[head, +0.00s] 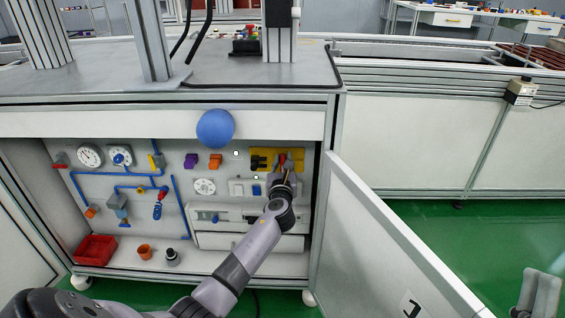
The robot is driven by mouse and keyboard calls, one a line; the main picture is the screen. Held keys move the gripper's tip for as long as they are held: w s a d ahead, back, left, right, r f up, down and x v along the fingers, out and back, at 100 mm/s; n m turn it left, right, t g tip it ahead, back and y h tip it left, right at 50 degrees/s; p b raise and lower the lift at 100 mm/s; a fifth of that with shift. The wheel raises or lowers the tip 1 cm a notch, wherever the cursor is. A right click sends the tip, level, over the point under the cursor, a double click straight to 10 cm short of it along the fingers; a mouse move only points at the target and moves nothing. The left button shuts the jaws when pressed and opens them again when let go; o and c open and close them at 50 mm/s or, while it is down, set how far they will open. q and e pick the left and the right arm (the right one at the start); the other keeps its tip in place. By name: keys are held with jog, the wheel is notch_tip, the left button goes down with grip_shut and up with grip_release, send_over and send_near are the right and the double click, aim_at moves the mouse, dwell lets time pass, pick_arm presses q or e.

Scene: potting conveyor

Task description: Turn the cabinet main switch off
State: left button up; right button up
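The cabinet main switch shows as a red handle (282,158) on a yellow plate (297,155), at the upper right of the open cabinet's back panel. My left arm reaches into the cabinet from below. My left gripper (283,170) is right at the red handle and hides its lower part. The fingers are too small and overlapped to tell whether they are closed on it. The handle's exact angle is unclear. A grey part of what looks like my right gripper (540,293) shows at the bottom right corner, away from the cabinet.
The cabinet door (385,240) stands open to the right of my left arm. A blue ball (215,128) is at the cabinet's top edge. Gauges (90,156), blue pipes and valves fill the panel's left. A red bin (95,249) stands on the cabinet floor.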

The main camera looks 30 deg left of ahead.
pick_arm(q)
grip_shut()
